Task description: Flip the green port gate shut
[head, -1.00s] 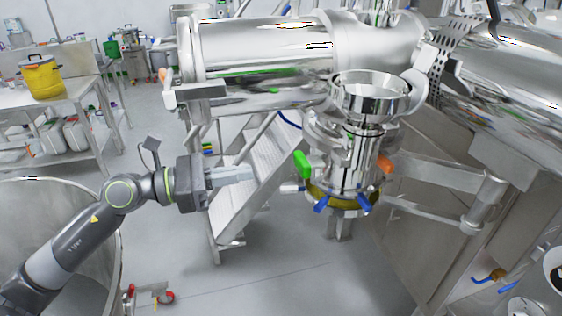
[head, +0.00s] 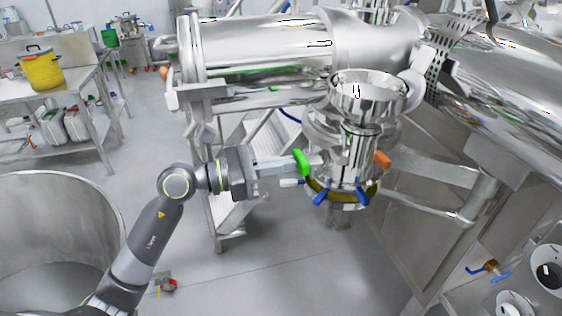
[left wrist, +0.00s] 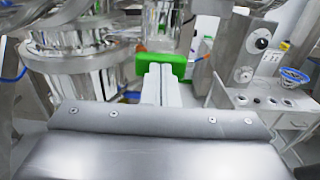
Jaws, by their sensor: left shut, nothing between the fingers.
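The green port gate handle (head: 302,162) sticks out on the left side of the steel port column (head: 352,160) in the head view. My left gripper (head: 292,164) is shut and empty, its fingertips at the green handle; I cannot tell whether they touch it. In the left wrist view the green handle (left wrist: 160,64) shows just beyond the closed fingers (left wrist: 160,82), partly hidden by them. An orange handle (head: 382,159) is on the column's right side. My right gripper is not in view.
Blue clamp handles (head: 321,198) and a yellow ring sit low on the column. A steel open bowl (head: 368,92) tops it. A large horizontal steel vessel (head: 262,48) is behind. Steel steps (head: 240,150) stand behind my gripper. Open floor lies below.

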